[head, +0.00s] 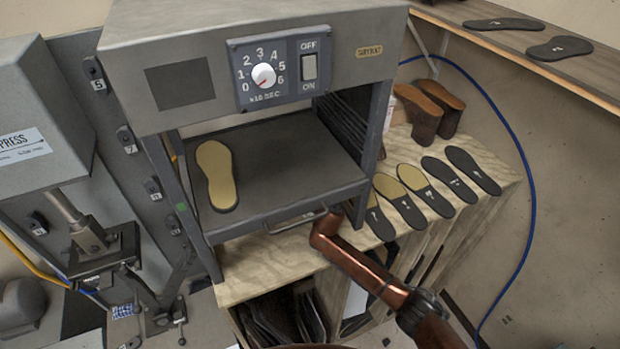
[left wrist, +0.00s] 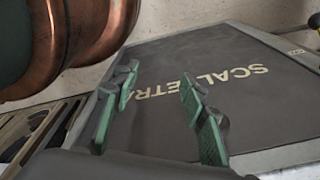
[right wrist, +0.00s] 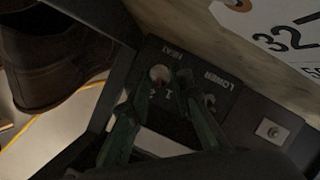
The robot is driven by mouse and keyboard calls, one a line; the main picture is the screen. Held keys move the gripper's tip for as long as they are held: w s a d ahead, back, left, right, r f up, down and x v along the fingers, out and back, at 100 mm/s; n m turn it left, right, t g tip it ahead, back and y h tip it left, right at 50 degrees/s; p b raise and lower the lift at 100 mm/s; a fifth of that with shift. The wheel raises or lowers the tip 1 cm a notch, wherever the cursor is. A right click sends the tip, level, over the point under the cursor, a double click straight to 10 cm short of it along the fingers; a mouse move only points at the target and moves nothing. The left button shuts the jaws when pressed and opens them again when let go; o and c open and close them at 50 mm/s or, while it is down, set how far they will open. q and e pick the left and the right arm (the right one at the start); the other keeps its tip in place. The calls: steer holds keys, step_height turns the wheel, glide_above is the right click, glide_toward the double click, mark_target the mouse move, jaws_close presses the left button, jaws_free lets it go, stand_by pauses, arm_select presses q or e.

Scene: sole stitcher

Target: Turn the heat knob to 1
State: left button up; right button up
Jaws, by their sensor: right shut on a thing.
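In the right wrist view, a small dark panel carries the words HEAT and LOWER. A small pale round knob (right wrist: 160,73) sits under the word HEAT, with small digits just below it. My right gripper (right wrist: 161,84) has its green-lined fingers on either side of this knob and is shut on it. The knob's pointer is too dark and small to read. My left gripper (left wrist: 158,82) is open and empty over a dark panel (left wrist: 215,60) with pale upside-down lettering. Neither gripper's fingers show in the head view.
A grey machine (head: 130,100) has a timer dial (head: 263,75) and an ON/OFF switch (head: 309,67). A sole (head: 217,175) lies on its shelf; more soles (head: 435,190) lie on the wooden bench (head: 490,165). In the right wrist view, a numbered tag (right wrist: 280,30) and a dark shoe (right wrist: 50,70) are close by.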

jaws_close()
steer(key=shift+f+n+b, duration=0.2)
steer(key=shift+n+b, duration=0.1)
steer(key=shift+b, duration=0.15)
steer(key=shift+a+n+t+h+b, duration=0.1)
steer(key=shift+n+t+h+b, duration=0.3)
steer(key=shift+n+b, duration=0.3)
steer(key=shift+r, duration=0.1)
steer(key=o, duration=0.8)
jaws_free()
steer(key=shift+o, duration=0.2)
steer(key=shift+s, duration=0.1)
steer(key=v, duration=1.2)
